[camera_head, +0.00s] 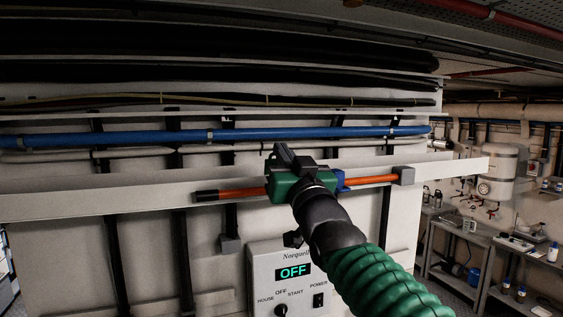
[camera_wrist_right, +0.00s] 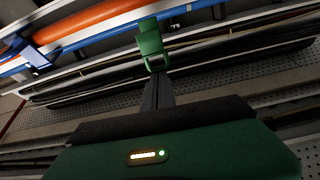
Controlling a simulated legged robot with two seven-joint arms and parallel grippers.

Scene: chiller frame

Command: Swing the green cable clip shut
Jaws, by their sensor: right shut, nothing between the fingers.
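The green cable clip (camera_wrist_right: 151,42) shows in the right wrist view as a small bracket with an upright plate and a squarish loop at its lower end. It is at the edge of the orange cable (camera_wrist_right: 88,21). I cannot tell how far its swinging part is open. My right gripper (camera_wrist_right: 157,76) is shut and empty, its dark fingertips at the clip's lower end; I cannot tell whether they touch. In the head view the right gripper (camera_head: 281,150) is in front of the orange cable (camera_head: 243,192), and its green body hides the clip. My left gripper is not in view.
A blue clip (camera_head: 341,181) is on the cable right of my gripper. A blue pipe (camera_head: 130,139) runs above the pale rail (camera_head: 85,199). A control box (camera_head: 284,262) reading OFF is below. Shelves with bottles stand at the far right.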

